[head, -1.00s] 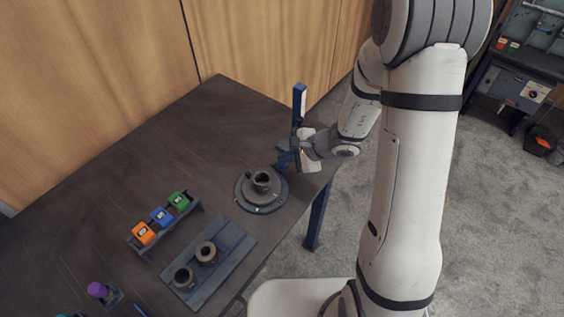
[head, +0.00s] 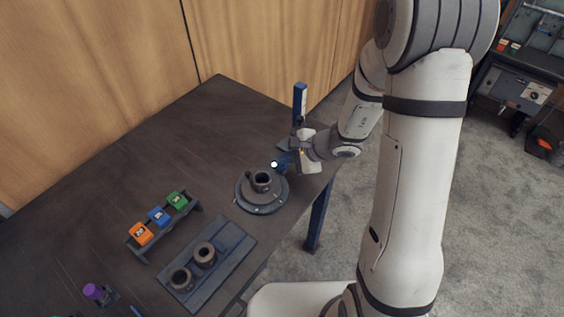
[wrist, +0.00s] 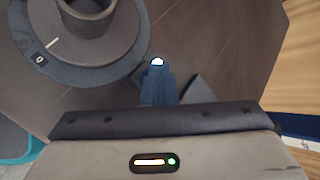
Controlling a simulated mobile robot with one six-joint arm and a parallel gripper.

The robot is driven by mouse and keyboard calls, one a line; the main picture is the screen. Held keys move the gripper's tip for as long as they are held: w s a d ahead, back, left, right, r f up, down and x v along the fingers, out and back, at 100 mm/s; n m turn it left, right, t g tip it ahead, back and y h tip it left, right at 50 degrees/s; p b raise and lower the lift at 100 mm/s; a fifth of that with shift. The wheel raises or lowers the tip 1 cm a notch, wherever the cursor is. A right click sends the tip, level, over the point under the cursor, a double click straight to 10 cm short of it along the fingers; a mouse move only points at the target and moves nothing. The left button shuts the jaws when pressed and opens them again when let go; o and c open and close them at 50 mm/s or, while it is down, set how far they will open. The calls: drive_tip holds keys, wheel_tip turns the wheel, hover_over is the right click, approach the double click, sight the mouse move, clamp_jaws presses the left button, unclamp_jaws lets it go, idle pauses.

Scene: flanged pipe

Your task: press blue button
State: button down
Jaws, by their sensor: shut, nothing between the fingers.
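The blue button (head: 159,216) is a small block in the middle of a dark rack on the table, between an orange button (head: 141,233) and a green button (head: 177,200). My gripper (head: 279,163) is well to the right of the rack, above the table near the flanged pipe piece (head: 262,190). Its dark blue fingers are shut and empty, with a bright white spot at the tips. The shut fingers (wrist: 157,78) also show in the wrist view, beside the flange (wrist: 110,62). The blue button is not in the wrist view.
A dark tray (head: 227,262) with two ring-like parts lies in front of the rack. A purple-topped piece (head: 94,291) stands at the lower left. The table behind the rack is clear.

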drive_tip(key=shift+r, duration=0.3)
wheel_tip(320, 180, up, 6)
drive_tip(key=p, duration=0.4)
idle(0.7)
